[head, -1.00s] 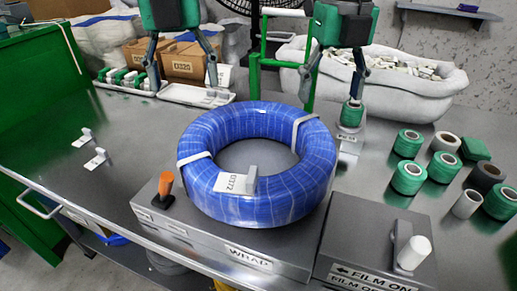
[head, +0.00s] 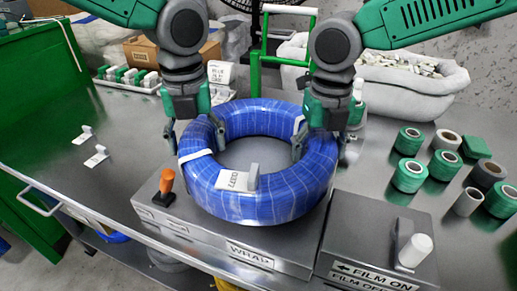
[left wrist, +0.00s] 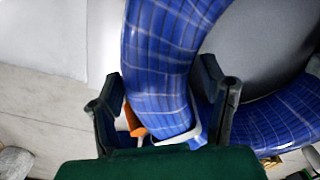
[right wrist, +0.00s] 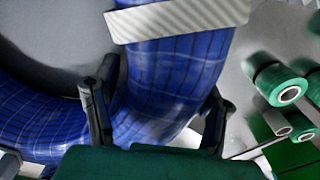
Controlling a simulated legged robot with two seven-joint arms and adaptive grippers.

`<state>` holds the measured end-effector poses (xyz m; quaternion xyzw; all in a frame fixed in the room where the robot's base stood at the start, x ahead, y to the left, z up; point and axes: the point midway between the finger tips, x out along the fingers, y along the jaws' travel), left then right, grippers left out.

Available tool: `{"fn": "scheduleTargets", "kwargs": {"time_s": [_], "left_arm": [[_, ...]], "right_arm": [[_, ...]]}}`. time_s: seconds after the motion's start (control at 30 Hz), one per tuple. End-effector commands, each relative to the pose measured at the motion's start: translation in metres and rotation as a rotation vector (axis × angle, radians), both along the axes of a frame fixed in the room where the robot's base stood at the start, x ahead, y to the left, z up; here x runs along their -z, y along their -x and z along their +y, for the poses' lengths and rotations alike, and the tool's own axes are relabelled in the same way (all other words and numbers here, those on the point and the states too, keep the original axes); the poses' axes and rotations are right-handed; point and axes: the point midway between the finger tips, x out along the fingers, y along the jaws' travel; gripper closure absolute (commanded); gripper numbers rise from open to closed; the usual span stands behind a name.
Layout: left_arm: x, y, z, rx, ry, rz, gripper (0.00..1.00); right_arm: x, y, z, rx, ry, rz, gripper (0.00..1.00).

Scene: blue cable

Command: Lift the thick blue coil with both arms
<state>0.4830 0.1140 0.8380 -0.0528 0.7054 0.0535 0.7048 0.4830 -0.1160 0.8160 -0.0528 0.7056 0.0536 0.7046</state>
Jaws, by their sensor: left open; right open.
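The thick blue coil (head: 262,205) lies flat on the grey wrapping station (head: 160,219), with white straps and a white tag (head: 232,180) on it. My left gripper (head: 197,140) is open at the coil's left side. In the left wrist view, the fingers of my left gripper (left wrist: 165,105) stand on either side of the coil's ring (left wrist: 160,75). My right gripper (head: 320,148) is open at the coil's right side. In the right wrist view, the fingers of my right gripper (right wrist: 160,105) also straddle the ring (right wrist: 170,75). Whether the fingers touch the coil cannot be told.
An orange knob (head: 165,182) stands at the station's left front. A white-handled lever (head: 412,250) stands on the film box at the right front. Several green and grey rolls (head: 408,173) stand on the right of the table. The table's left part is mostly clear.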

Motion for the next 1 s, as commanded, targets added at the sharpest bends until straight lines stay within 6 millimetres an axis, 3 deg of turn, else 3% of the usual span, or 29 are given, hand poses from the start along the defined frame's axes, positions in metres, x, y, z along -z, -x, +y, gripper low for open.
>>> {"fn": "scheduleTargets", "kwargs": {"time_s": [0.27, 0.3, 0.47, 0.5, 1.0], "left_arm": [[0.0017, -0.0001, 0.0001, 0.0, 0.0, 0.0, 0.35], [0.0016, -0.0001, 0.0001, 0.0, 0.0, 0.0, 0.38], [0.0015, -0.0002, 0.0001, 0.0, 0.0, 0.0, 0.94], [0.0015, -0.0002, 0.0001, 0.0, 0.0, 0.0, 1.0], [-0.0073, -0.0005, -0.0004, -0.001, 0.003, -0.003, 1.0]], "right_arm": [[0.0016, 0.0001, 0.0001, 0.0, 0.0, 0.0, 0.35], [0.0016, 0.0, 0.0, 0.0, 0.0, 0.0, 0.38], [0.0016, 0.0, 0.0001, 0.0, 0.0, 0.0, 0.94], [0.0015, 0.0, 0.0, 0.0, 0.0, 0.0, 1.0], [-0.0071, -0.0002, 0.0005, 0.0, -0.003, -0.004, 1.0]]}}
